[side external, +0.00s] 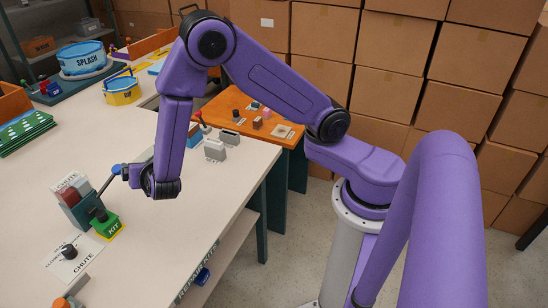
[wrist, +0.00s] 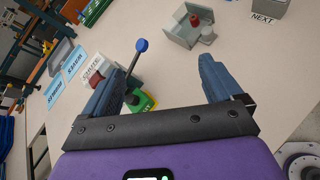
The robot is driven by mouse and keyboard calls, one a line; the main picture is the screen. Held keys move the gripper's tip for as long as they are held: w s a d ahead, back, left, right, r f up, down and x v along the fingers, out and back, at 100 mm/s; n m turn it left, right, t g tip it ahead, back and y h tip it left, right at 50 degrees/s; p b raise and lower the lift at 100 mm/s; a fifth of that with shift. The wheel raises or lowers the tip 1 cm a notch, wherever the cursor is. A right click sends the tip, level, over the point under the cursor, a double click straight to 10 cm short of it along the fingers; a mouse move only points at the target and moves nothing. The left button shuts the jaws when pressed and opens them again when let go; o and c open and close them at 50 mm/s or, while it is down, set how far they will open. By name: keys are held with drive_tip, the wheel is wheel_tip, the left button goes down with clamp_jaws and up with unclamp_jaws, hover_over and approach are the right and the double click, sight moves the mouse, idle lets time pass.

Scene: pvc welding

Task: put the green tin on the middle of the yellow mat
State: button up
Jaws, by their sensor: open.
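No plain green tin and no clear yellow mat can be made out. The nearest green thing is a small block marked KIT (side external: 107,226), green with some yellow, at the left of the white table. It also shows in the wrist view (wrist: 144,101), partly hidden behind my left finger. A dark lever with a blue knob (wrist: 142,45) rises beside it. My gripper (wrist: 165,68) is open, with nothing seen between its fingers. In the side view my gripper (side external: 130,174) hangs above the table, right of the blue knob, its fingers partly hidden.
A red-and-grey chute fixture (side external: 75,198) stands beside the green block. A blue SPLASH tub (side external: 82,58) and a yellow container (side external: 122,89) stand at the back left. Grey blocks (side external: 215,149) sit near the right edge. An orange side table (side external: 262,112) holds small parts. The table's middle is clear.

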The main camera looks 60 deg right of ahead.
drive_tip(key=s+d+r+m+g+y, duration=0.2)
drive_tip(key=s+r+m+g, duration=0.1)
drive_tip(key=s, duration=0.8)
drive_tip(key=s+d+r+m+g+y, duration=0.2)
drive_tip(key=s+m, duration=0.4)
drive_tip(key=s, duration=0.5)
drive_tip(key=s+d+r+m+g+y, duration=0.2)
drive_tip(key=s+g, duration=0.4)
drive_tip(key=s, duration=0.6)
wheel_tip(320, 180, up, 2)
drive_tip(key=d+m, duration=0.1)
drive_tip(key=m, duration=0.1)
drive_tip(key=shift+d+m, duration=0.3)
drive_tip(key=shift+d, duration=0.05)
